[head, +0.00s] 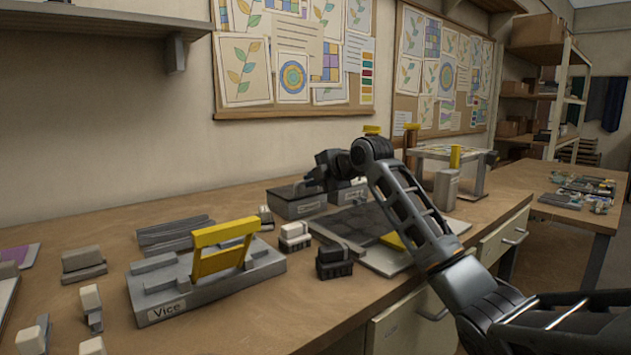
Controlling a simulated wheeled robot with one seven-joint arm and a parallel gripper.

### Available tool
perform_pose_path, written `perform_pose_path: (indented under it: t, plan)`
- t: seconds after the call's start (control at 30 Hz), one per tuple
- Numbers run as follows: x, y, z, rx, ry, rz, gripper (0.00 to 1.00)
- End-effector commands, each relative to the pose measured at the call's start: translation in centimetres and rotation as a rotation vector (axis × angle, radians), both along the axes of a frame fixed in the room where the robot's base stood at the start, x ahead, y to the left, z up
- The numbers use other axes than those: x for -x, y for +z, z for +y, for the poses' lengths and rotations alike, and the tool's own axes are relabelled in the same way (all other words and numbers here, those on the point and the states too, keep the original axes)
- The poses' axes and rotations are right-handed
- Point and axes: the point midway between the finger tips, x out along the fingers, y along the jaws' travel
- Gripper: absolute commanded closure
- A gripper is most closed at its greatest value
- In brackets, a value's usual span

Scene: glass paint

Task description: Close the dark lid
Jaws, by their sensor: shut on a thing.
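The dark lid (290,191) lies about flat over the top of a grey labelled box (297,209) at the back of the workbench, near the wall. My gripper (314,181) is at the right end of the lid and appears shut on its edge. The fingertips are small and dark against the lid, so the exact contact is hard to see. I cannot tell whether the lid is fully seated on the box.
A second grey labelled box (347,191) stands just right, partly behind my gripper. A dark slab (352,226) lies in front. A grey vice (205,284) with a raised yellow bar, and small black-and-white blocks (295,236), stand left. A grey canister (446,188) stands right of my arm.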

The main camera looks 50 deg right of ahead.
Motion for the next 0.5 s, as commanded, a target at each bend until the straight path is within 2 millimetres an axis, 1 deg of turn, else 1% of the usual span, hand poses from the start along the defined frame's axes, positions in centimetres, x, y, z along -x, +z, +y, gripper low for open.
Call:
perform_pose_path:
  t: [0.03, 0.47, 0.5]
  plan:
    - [0.17, -1.13, -0.01, -0.01, -0.001, 0.02, 1.0]
    - [0.19, -1.79, -0.04, -0.015, -0.002, 0.028, 1.0]
    - [0.19, -1.81, -0.05, -0.015, -0.002, 0.029, 0.89]
